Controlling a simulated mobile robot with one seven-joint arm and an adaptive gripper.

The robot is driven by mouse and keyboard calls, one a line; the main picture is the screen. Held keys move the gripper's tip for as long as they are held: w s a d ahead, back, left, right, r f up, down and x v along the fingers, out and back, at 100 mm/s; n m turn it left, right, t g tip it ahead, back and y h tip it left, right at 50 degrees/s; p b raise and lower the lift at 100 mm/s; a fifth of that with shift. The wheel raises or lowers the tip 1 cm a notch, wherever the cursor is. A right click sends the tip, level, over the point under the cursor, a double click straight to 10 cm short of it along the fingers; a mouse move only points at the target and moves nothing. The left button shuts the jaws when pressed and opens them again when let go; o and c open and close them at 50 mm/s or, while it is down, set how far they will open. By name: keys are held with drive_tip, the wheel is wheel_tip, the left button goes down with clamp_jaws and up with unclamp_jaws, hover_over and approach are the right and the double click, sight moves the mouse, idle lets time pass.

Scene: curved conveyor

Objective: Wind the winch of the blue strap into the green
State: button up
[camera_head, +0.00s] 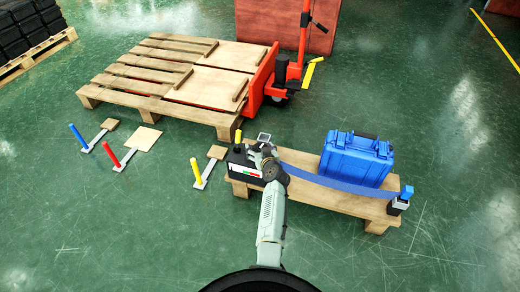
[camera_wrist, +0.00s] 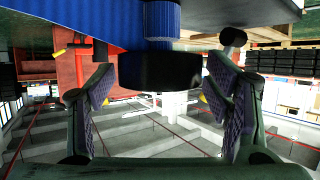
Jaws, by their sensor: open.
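The blue strap (camera_head: 340,184) runs across the front of a blue case (camera_head: 356,158) on a low wooden pallet (camera_head: 320,195). Its left end meets a black winch box (camera_head: 240,160) with a white, red and green gauge (camera_head: 243,170); I cannot make out a pointer. My gripper (camera_head: 264,148) is at this winch, partly covering it. In the wrist view, my gripper (camera_wrist: 160,88) is open, its fingers on either side of a dark round part (camera_wrist: 160,70) under a blue ribbed drum (camera_wrist: 162,18). A dark knob (camera_wrist: 233,37) shows beside the right finger. Contact is unclear.
A blue-topped post (camera_head: 402,198) stands at the pallet's right end. Blue (camera_head: 78,136), red (camera_head: 109,154) and yellow (camera_head: 197,173) levers stand on the floor at left. A large pallet (camera_head: 150,75) and a red pallet jack (camera_head: 262,85) are behind. The front floor is clear.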

drive_tip(key=shift+c, duration=0.6)
drive_tip(key=c, duration=1)
drive_tip(key=shift+c, duration=0.2)
drive_tip(key=shift+r+m+h+p, duration=0.2)
drive_tip(key=shift+m+h+p, duration=0.15)
drive_tip(key=shift+p, duration=0.65)
